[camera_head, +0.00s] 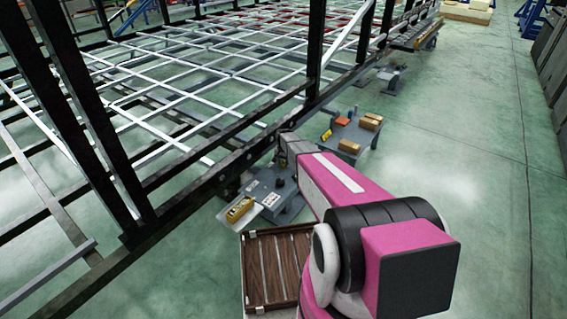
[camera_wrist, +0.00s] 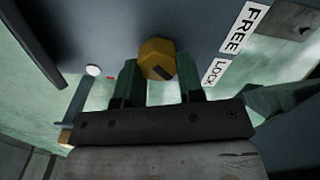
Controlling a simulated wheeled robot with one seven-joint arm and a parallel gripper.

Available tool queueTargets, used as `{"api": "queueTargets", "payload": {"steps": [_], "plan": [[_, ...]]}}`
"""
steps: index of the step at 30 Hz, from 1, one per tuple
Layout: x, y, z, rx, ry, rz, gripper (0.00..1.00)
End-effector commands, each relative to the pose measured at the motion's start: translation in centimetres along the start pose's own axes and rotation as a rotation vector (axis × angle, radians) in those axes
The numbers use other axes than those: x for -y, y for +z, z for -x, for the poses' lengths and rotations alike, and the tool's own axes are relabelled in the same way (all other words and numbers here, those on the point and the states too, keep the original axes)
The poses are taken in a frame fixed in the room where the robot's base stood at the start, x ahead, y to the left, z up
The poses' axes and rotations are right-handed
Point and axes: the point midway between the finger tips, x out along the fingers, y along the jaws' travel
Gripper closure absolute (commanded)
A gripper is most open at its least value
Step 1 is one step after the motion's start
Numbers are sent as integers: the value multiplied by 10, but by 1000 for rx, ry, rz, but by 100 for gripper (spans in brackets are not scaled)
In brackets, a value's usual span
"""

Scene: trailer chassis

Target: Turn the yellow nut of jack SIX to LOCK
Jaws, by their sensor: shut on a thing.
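The yellow nut (camera_wrist: 157,58) shows in the wrist view as a faceted yellow block with a dark mark on its lower face. My gripper (camera_wrist: 157,80) has its two dark green fingers on either side of the nut, shut on it. A white label reading FREE (camera_wrist: 243,28) and a smaller label reading LOCK (camera_wrist: 215,70) lie to the right of the nut. The dark mark points down and to the right. In the head view my arm reaches to a grey jack (camera_head: 272,192) beside the black frame; the nut and fingertips are hidden there. The jack's number is not readable.
The black trailer frame (camera_head: 215,180) runs diagonally close beside my arm. A yellow object (camera_head: 240,209) sits on the near plate. A wooden slatted tray (camera_head: 250,270) lies nearer. A grey stand (camera_head: 350,134) with boxes stands beyond. The floor at right is clear.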

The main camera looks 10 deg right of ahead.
Motion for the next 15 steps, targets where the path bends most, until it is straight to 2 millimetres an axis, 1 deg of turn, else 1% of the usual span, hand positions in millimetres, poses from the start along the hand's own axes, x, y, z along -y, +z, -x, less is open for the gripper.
{"api": "queueTargets", "payload": {"steps": [6, 15], "plan": [[-1, 0, 1, 0, 0, -53, 89], [-1, 0, 1, 0, 0, -68, 89]]}}
